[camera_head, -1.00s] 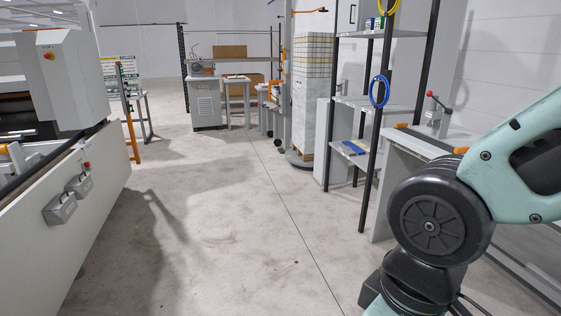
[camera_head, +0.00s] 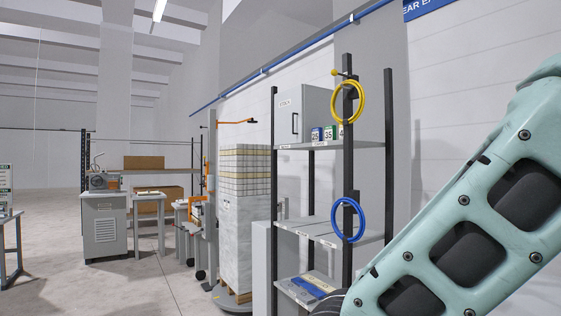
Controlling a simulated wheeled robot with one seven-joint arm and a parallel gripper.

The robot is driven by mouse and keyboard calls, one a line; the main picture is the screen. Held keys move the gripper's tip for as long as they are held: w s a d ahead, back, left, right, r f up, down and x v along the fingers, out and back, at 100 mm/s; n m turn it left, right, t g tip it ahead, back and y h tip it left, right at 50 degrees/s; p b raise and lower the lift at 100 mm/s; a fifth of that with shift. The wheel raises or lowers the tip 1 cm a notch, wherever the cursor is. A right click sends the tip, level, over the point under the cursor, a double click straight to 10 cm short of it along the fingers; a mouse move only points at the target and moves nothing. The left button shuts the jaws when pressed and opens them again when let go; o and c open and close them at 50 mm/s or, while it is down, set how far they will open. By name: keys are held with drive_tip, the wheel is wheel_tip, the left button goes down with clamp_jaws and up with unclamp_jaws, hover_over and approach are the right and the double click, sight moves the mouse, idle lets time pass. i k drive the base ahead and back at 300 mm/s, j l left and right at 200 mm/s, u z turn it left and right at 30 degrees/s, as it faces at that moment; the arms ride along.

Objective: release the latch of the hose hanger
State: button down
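A coiled yellow hose (camera_head: 363,101) hangs high on the front black post of a shelf rack. A coiled blue hose (camera_head: 363,222) hangs lower on the same post. A dark bracket, the upper hose hanger (camera_head: 352,88), sits on the post at the yellow hose. A small yellow knob (camera_head: 335,72) sticks out to the left just above that hose. I cannot tell for sure which part is the latch. My gripper is not in view; only links of my arm show at the lower right.
The rack's upper shelf (camera_head: 300,146) holds a grey cabinet (camera_head: 303,115) and small numbered boxes (camera_head: 328,133). A tall wrapped pallet stack (camera_head: 243,225) stands left of the rack. A grey machine cabinet (camera_head: 104,228) stands farther left. The floor (camera_head: 150,285) in front is clear.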

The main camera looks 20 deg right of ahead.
sight(334, 72)
drive_tip(key=i+z, duration=0.25)
drive_tip(key=i, duration=0.25)
drive_tip(key=i+j+z, duration=0.3)
drive_tip(key=i, duration=0.15)
drive_tip(key=i+j+z, duration=0.25)
drive_tip(key=i, duration=0.2)
drive_tip(key=i+j+z, duration=0.6)
